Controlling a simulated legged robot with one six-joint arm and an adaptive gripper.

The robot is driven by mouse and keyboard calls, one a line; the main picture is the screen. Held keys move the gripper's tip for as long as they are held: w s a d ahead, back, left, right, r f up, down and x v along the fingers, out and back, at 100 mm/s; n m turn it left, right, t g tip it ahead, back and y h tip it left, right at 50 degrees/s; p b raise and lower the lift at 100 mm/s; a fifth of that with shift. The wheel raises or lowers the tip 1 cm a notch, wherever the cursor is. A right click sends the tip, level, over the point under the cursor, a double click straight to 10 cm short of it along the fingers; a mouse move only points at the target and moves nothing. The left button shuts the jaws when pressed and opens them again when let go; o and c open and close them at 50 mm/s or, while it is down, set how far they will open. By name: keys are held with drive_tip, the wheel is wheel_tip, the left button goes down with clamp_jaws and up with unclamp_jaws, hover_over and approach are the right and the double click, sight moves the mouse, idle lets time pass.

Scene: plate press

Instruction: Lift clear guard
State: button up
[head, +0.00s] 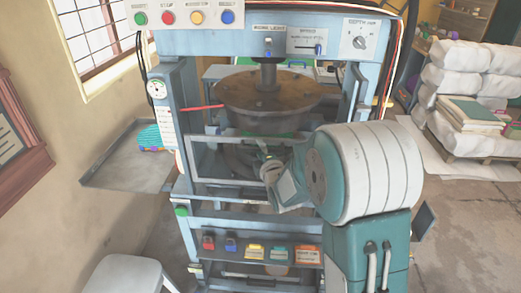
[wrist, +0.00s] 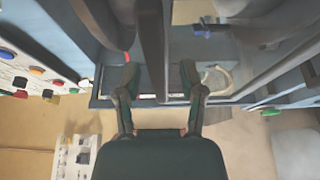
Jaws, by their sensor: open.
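The clear guard (head: 228,180) is a see-through panel in a pale grey frame, low across the front of the blue press. Its right part is hidden behind my arm in the head view. My gripper (head: 268,170) is at the guard's right side there; its fingers are too small to read. In the wrist view my gripper (wrist: 159,80) is open, with its two dark fingers apart. A grey bar (wrist: 152,50) runs up the picture between and beyond the fingers; I cannot tell whether it is part of the guard or whether the fingers touch it.
The round press plate (head: 265,92) hangs above the guard. A red rod (head: 203,107) sticks out at left. A grey side shelf (head: 130,165) juts left, and a white stool (head: 130,275) stands front left.

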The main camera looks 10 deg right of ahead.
drive_tip(key=shift+w+d, duration=0.15)
clamp_jaws()
wheel_tip(320, 180, up, 18)
drive_tip(key=shift+r, duration=0.25)
idle(0.3)
unclamp_jaws()
idle(0.3)
